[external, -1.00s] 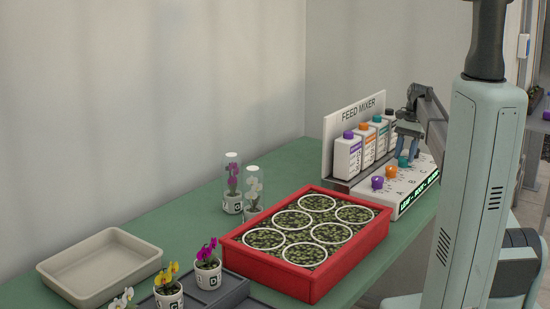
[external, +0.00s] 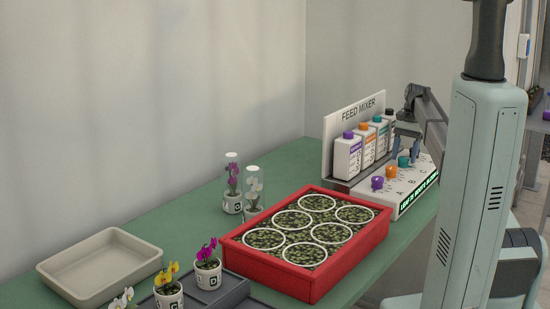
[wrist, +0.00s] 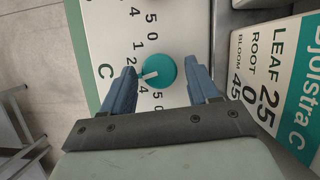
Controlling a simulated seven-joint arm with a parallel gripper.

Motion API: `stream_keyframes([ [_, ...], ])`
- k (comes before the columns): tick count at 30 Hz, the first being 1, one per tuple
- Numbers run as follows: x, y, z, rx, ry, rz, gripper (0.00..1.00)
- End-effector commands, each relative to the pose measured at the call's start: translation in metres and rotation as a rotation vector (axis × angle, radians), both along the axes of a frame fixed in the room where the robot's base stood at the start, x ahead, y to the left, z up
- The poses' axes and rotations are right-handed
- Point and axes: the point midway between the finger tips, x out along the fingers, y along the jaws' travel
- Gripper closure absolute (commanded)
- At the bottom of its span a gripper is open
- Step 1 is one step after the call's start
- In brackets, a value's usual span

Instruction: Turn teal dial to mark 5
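The teal dial (wrist: 159,72) is a round knob on the white panel of the feed mixer, and its white pointer faces left and slightly down in the wrist view. The pointer lies between the printed 2 (wrist: 140,58) and 4 (wrist: 143,90); no mark shows clearly between them. The 5 (wrist: 157,97) is below the dial. My gripper (wrist: 165,78) is open, with blue fingers apart on either side of the dial and a gap to each side. In the external view, my gripper (external: 406,155) is just above the teal dial (external: 403,161).
Orange (external: 391,171) and purple (external: 377,183) dials sit beside the teal one. Bottles (external: 348,157) stand on a shelf behind the dials, close to my gripper. A red crate (external: 272,276) is left of the mixer. A lit display (external: 418,192) runs along the panel's front.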

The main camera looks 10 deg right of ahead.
Motion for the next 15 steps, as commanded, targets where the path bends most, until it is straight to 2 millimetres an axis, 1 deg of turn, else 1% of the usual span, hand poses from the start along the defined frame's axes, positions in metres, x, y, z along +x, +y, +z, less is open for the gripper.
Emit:
stream_keyframes([
  [2,0.0000,0.0000,0.0003,0.000,0.000,0.000,0.33],
  [11,0.0005,-0.0004,0.0022,0.001,-0.001,0.000,0.33],
  [15,0.0033,-0.0021,0.0086,-0.001,-0.008,-0.002,0.33],
])
